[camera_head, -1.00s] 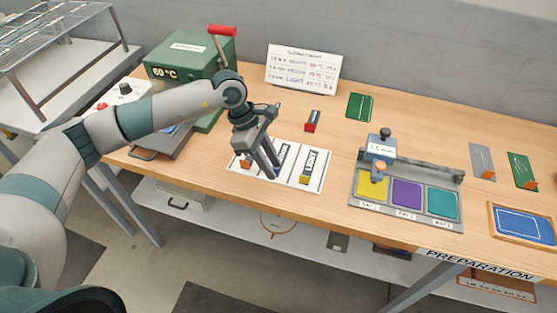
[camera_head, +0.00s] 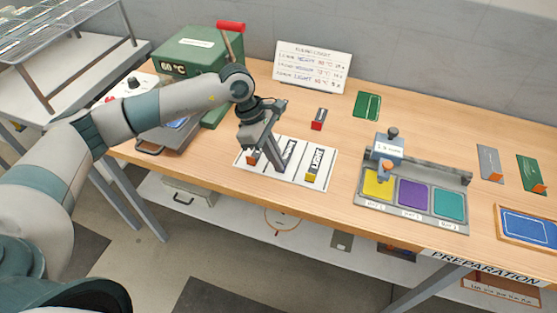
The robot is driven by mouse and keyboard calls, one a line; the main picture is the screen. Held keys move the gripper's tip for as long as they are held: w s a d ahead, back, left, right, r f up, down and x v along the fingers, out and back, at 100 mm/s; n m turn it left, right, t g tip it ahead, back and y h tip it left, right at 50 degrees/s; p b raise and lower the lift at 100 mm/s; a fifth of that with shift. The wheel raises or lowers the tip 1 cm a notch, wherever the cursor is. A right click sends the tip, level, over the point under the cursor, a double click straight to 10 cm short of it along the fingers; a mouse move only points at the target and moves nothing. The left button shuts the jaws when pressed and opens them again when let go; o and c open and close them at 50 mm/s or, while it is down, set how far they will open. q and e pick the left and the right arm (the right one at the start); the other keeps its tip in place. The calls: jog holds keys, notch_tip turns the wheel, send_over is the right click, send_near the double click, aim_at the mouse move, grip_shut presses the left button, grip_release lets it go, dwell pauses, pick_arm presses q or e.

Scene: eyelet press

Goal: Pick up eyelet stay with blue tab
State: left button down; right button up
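My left gripper (camera_head: 275,163) points down over the middle of a white board (camera_head: 262,178) with dark-marked slots. Its fingertips are at or just above the board, and I cannot tell whether they touch anything. No blue tab can be made out; the fingers cover part of the middle slot. A stay with a yellow tab (camera_head: 311,177) lies on the board to the right of the fingers. An orange-red tab (camera_head: 251,159) shows to their left, partly hidden. My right gripper is not in view.
A green press (camera_head: 185,52) with a red-handled lever stands behind my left arm. A small red-ended block (camera_head: 317,125) lies behind the board. A fixture with yellow, purple and teal pads (camera_head: 411,194) stands to the right. Bare wood lies between board and fixture.

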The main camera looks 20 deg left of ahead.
pick_arm(q)
jog(key=shift+r, duration=0.3)
jog(key=r+b, duration=0.1)
jog(key=d+r+b, duration=0.1)
jog(key=r, duration=0.1)
jog(key=shift+s+r, duration=0.1)
jog(key=shift+s, duration=0.1)
pick_arm(e)
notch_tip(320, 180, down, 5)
jog(key=b, duration=0.3)
pick_arm(q)
jog(key=s+d+r+b, duration=0.1)
jog(key=s+d+r, duration=0.4)
jog(key=d, duration=0.4)
jog(key=shift+s+r, duration=0.15)
jog(key=shift+r, duration=0.75)
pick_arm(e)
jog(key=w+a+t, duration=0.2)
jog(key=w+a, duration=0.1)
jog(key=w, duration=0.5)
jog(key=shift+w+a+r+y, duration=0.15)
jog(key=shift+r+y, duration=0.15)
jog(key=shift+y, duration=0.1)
